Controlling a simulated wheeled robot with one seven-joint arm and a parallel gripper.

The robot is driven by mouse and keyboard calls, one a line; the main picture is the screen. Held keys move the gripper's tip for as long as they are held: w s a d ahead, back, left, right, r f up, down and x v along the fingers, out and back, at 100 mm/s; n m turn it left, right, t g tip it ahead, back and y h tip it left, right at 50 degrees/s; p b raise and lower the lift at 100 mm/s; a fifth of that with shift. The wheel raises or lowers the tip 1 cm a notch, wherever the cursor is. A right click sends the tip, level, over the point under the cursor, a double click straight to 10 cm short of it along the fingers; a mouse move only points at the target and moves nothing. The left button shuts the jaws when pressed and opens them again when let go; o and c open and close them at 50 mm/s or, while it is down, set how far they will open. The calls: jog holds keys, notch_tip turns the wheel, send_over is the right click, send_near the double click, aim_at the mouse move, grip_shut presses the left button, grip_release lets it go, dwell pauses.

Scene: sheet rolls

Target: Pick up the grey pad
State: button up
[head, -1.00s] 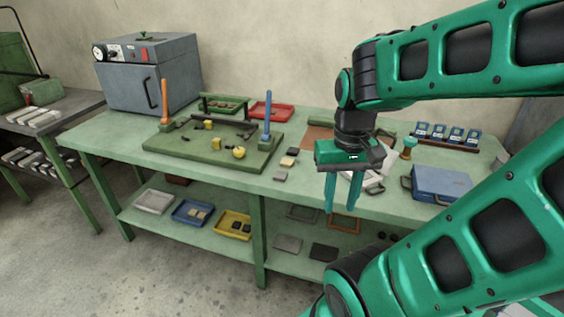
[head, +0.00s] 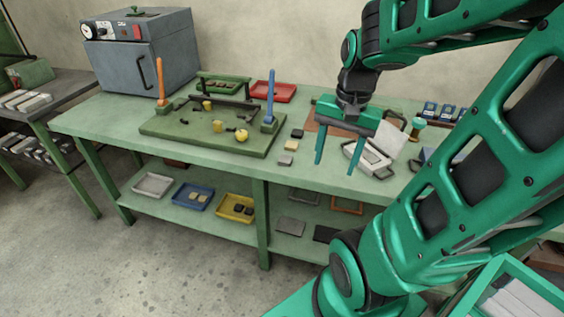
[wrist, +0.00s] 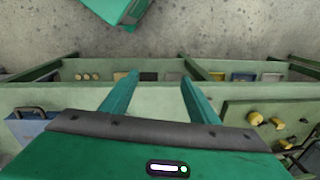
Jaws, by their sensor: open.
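In the head view, a small grey pad (head: 285,160) lies flat near the front edge of the green table. A cream pad (head: 291,145) and a black pad (head: 297,133) lie in a row behind it. My gripper (head: 334,166) is open and empty, pointing down to the right of the pads, with clear space between it and the grey pad. In the wrist view, my gripper (wrist: 158,82) shows both fingers spread with nothing between them. I cannot make out the grey pad in that view.
A green board (head: 205,140) with an orange and a blue upright handle stands left of the pads. A white-grey device (head: 368,157) lies to the right, near my gripper. A red tray (head: 273,92) is at the back. The lower shelf holds trays, including a yellow tray (head: 236,207).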

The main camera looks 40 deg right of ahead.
jog(key=w+d+f+m+t+y, duration=0.1)
jog(key=w+d+f+m, duration=0.1)
jog(key=w+m, duration=0.7)
jog(key=m+t+y, duration=0.1)
jog(key=m+t, duration=0.1)
jog(key=m, duration=0.6)
send_near(285, 159)
jog(key=x, duration=0.7)
jog(key=shift+w+f, duration=0.1)
jog(key=shift+f, duration=0.25)
jog(key=shift+d, duration=0.1)
jog(key=c, duration=1.1)
